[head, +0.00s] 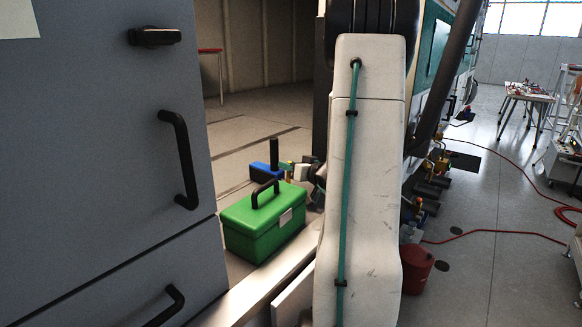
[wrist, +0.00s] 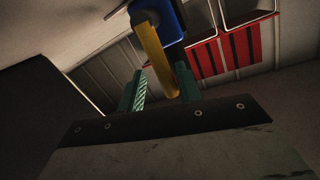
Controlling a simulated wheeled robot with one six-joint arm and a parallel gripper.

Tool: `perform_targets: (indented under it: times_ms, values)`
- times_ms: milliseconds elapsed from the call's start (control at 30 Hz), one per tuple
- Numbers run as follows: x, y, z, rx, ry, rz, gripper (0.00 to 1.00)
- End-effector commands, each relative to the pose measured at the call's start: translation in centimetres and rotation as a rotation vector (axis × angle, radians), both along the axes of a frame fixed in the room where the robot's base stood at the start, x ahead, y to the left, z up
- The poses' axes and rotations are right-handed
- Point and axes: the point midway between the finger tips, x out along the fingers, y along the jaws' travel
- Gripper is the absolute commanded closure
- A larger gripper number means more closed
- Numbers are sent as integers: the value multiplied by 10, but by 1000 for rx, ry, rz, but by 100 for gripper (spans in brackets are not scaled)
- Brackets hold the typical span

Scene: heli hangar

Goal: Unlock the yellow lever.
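The yellow lever (wrist: 150,48) shows in the wrist view as a long bar reaching down from a blue housing (wrist: 168,22). My gripper (wrist: 161,90) has its two teal fingers apart, one on each side of the lever's near end. The right finger is closer to the lever; a gap shows on the left. I cannot tell whether either finger touches it. In the head view, a blue block (head: 259,173) shows behind the green toolbox, with small yellow and green parts beside it. My white arm hides much of that area.
A green toolbox (head: 262,232) with a black handle stands on a ledge left of my arm. A grey cabinet (head: 95,130) with black handles fills the left. A red bucket (head: 417,268) and red hose (head: 495,231) are on the floor at right. Red slatted panels (wrist: 228,55) show in the wrist view.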

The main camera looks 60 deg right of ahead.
Motion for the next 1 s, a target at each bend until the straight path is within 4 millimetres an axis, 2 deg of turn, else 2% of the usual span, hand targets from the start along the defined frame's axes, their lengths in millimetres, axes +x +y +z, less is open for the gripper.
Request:
perform_targets:
  times_ms: [267,600,700,1000]
  values:
    - [-6,1,1,1,0,-2,66]
    - [-59,13,7,1,0,-3,66]
    - [-70,15,8,0,1,-2,66]
    - [-76,18,9,0,0,0,66]
